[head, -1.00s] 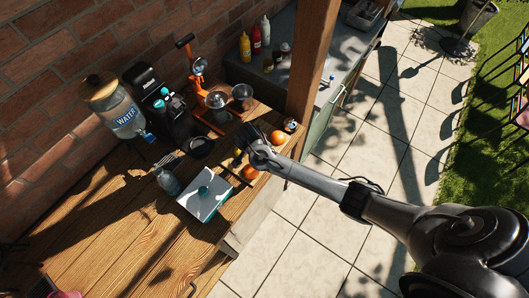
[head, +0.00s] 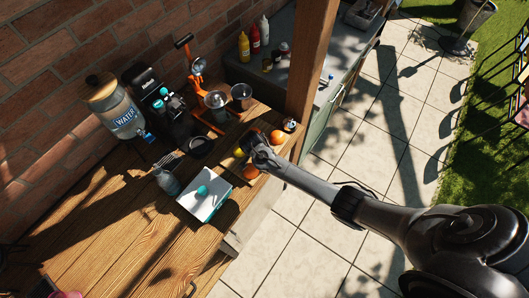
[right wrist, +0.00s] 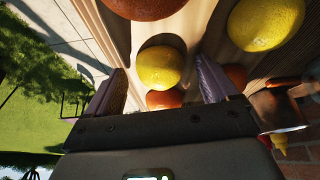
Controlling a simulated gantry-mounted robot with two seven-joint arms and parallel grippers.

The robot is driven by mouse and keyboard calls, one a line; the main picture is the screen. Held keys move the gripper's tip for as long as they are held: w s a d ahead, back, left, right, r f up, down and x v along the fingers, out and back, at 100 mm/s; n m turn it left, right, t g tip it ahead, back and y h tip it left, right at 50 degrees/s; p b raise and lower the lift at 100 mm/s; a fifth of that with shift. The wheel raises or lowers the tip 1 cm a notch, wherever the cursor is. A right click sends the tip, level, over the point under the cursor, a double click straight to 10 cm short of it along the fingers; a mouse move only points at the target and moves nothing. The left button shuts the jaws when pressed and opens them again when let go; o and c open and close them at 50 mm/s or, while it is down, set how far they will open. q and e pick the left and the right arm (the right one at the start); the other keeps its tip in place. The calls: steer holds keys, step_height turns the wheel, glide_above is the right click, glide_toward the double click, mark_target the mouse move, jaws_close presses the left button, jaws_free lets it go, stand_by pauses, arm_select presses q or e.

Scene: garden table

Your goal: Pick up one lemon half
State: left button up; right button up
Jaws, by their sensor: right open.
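Two yellow lemon pieces lie on a light wooden board in the right wrist view. One lemon (right wrist: 160,67) is between the fingers of my right gripper (right wrist: 161,72), and the other lemon (right wrist: 265,22) lies to the upper right. Both show rounded skin; no cut face is visible. In the head view my right gripper (head: 262,152) is over the fruit at the table's right edge, with a bit of yellow lemon (head: 239,153) beside it. The right gripper is open and its fingers stand apart on either side of the nearer lemon. My left gripper is out of view.
Oranges (head: 278,137) (head: 250,172) lie on both sides of my gripper. A wooden post (head: 314,70) rises behind.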

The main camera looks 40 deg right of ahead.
steer(key=c, duration=1.1)
steer(key=shift+c, duration=0.2)
steer(key=shift+r, duration=0.15)
